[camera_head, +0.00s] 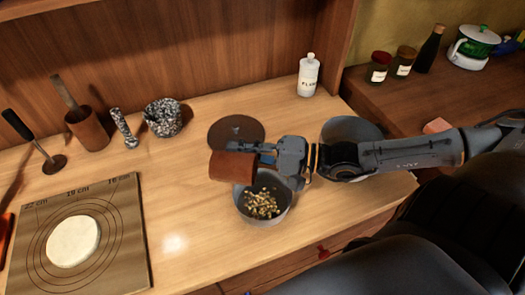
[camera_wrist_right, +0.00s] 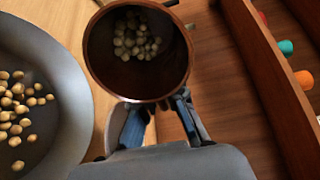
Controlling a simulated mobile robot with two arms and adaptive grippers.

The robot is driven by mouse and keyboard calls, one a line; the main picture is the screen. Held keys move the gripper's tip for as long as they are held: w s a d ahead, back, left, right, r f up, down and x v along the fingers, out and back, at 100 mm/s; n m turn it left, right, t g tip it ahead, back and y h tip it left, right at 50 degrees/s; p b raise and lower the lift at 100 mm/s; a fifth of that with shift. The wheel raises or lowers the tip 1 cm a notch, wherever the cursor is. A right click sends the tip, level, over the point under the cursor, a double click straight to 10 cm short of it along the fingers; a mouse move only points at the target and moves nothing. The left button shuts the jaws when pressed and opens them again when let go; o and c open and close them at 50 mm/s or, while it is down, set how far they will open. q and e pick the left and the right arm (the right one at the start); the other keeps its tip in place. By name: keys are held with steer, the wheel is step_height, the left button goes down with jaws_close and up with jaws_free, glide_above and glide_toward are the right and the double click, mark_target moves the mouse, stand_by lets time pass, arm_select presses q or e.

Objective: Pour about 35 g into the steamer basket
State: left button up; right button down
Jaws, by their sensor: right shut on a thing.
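My right gripper (camera_head: 264,158) is shut on a brown cup (camera_head: 232,167) and holds it tilted on its side, above and at the back left of a grey round vessel (camera_head: 284,212). This vessel looks like the steamer basket and has a layer of yellowish chickpea-like pieces (camera_head: 262,203) in it. In the right wrist view the cup (camera_wrist_right: 104,62) opens toward the camera, with more pieces (camera_wrist_right: 136,36) inside. The grey vessel (camera_wrist_right: 78,95) is at the left there, and no pieces show in the air. My left gripper is not in view.
A dark brown round disc (camera_head: 222,133) lies behind the cup. A white flour bottle (camera_head: 309,76) stands at the back. A speckled mortar (camera_head: 163,118) and a board (camera_head: 125,215) with dough (camera_head: 74,241) are left. Another grey round thing (camera_head: 352,128) is partly behind my arm.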

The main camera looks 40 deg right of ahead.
steer(key=shift+w+a+r+g+h+p, duration=0.15)
steer(key=shift+r+g+h+p, duration=0.3)
steer(key=shift+p, duration=0.4)
steer(key=shift+w+a+f+g+h+b, duration=0.15)
steer(key=shift+f+g+h+b, duration=0.1)
steer(key=shift+f, duration=0.15)
steer(key=shift+w+a+f+g+h+b, duration=0.15)
steer(key=shift+f+b, duration=0.1)
steer(key=shift+f, duration=0.15)
